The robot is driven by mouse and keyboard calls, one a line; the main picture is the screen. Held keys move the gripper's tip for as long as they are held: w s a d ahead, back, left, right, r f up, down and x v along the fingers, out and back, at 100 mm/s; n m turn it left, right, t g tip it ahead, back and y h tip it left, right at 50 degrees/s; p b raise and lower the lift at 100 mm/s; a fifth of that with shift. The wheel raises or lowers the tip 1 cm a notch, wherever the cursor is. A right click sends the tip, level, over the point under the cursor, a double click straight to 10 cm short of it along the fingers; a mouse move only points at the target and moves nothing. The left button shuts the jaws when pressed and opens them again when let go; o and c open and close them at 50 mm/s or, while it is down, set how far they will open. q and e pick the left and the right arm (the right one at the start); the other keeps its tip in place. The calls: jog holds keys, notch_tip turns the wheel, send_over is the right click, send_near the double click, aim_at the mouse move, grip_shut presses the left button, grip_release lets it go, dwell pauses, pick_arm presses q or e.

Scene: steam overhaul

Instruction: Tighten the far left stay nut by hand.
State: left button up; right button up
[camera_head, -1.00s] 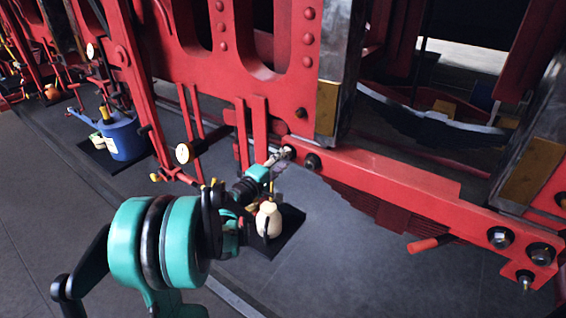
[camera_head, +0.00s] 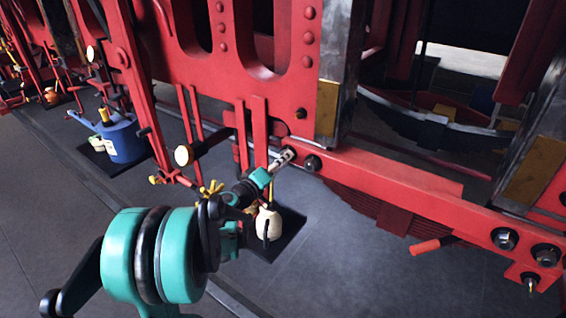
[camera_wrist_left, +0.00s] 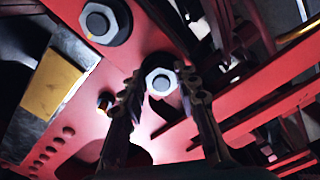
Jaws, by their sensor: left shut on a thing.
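The far left stay nut is a grey hex nut at the left end of the red beam (camera_head: 380,180). In the left wrist view the nut (camera_wrist_left: 160,80) shows between the two dark fingers of my left gripper (camera_wrist_left: 160,84). In the head view my left gripper (camera_head: 284,157) reaches the beam's left end and covers most of this nut. It is shut on the nut. A second nut (camera_head: 312,163) sits just to its right and shows larger in the wrist view (camera_wrist_left: 104,22). My right gripper is not in view.
A cream bottle (camera_head: 268,222) stands on a dark mat below my left wrist. Red frame bars and rods (camera_head: 190,120) rise close to the arm. A red-handled rod (camera_head: 430,245) sticks out below the beam.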

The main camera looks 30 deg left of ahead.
pick_arm(q)
jog(key=o, duration=1.2)
jog(key=shift+c, duration=0.2)
jog(key=s, duration=1.2)
jog(key=shift+a, duration=0.45)
